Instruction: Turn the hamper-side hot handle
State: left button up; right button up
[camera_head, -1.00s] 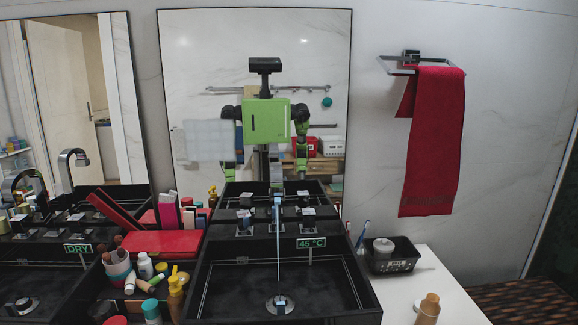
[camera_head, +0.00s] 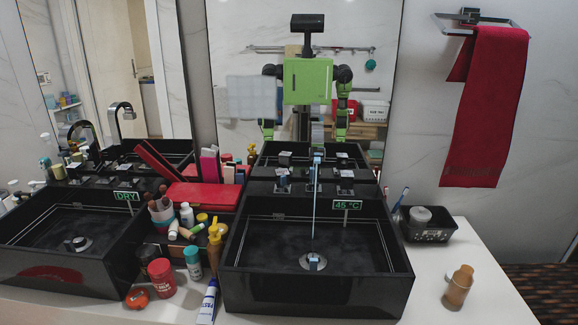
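The right black vessel sink (camera_head: 398,284) has a faucet (camera_head: 317,158) with a thin stream falling to its drain (camera_head: 313,262). A small left handle (camera_head: 283,183) and a small right handle (camera_head: 345,187) flank this faucet. A sign (camera_head: 346,205) there reads 45 °C. The left black sink (camera_head: 100,275) has a sign (camera_head: 126,196) reading DRY and a chrome curved spout (camera_head: 121,112) behind it. I cannot tell which handle is hot, and no hamper is clearly seen. Neither of my grippers is directly in view; my body shows only as a mirror reflection.
Between the sinks stand a red case (camera_head: 203,196), a brush cup (camera_head: 161,214), a yellow-brown pump bottle (camera_head: 214,245) and a red jar (camera_head: 161,277). A red towel (camera_head: 484,105) hangs right.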

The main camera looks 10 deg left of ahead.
aim_at(283, 175)
jog(key=i+l+u, duration=0.15)
jog(key=l, duration=0.25)
jog(key=l+u, duration=0.2)
jog(key=l, duration=0.2)
jog(key=i+l+u, duration=0.15)
jog(key=l, duration=0.3)
